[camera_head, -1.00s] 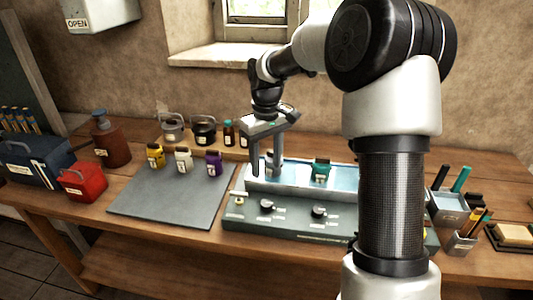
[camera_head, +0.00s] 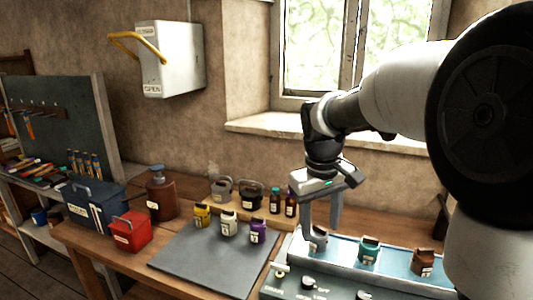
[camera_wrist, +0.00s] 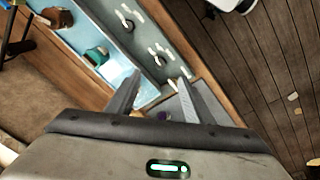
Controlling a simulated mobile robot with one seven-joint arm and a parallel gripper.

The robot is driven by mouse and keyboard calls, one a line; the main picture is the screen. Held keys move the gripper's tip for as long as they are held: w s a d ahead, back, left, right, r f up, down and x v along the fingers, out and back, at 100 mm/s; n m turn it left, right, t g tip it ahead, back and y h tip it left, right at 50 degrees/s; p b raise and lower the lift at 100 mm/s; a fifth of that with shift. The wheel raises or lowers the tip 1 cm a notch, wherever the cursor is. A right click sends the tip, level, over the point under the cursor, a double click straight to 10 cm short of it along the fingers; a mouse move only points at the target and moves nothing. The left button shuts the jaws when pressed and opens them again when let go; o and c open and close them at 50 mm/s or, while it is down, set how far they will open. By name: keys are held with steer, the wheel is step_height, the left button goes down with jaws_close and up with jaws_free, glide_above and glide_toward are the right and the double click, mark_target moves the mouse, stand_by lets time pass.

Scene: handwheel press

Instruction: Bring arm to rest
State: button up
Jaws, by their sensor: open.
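My gripper (camera_head: 322,212) hangs from my arm above the left end of the bench device with a pale blue top, pointing down. Its two fingers are apart with nothing held between them. In the wrist view the fingers (camera_wrist: 158,105) are also spread, with the device and the wooden floor beyond them. The device (camera_head: 330,281) carries black knobs on its front and a teal jar (camera_head: 369,250) and a brown jar (camera_head: 424,262) on its top. A grey piece stands close to the fingers; I cannot tell whether they touch it.
A grey mat (camera_head: 208,262) lies left of the device, with yellow, white and purple (camera_head: 258,231) jars along its back edge. A red box (camera_head: 130,232), a blue toolbox (camera_head: 95,210) and a brown bottle (camera_head: 161,193) stand farther left. A white wall box (camera_head: 170,60) has a yellow handle.

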steer(key=s+r+m+t+p, duration=0.1)
steer(key=s+r+m+t, duration=0.1)
steer(key=s, duration=0.8)
steer(key=s+r+m+t+y+p, duration=0.1)
steer(key=s+r+t, duration=0.1)
steer(key=s, duration=0.8)
steer(key=shift+s+r+m, duration=0.2)
steer(key=shift+r+m, duration=0.2)
steer(key=shift+r, duration=0.3)
steer(key=shift+d, duration=0.2)
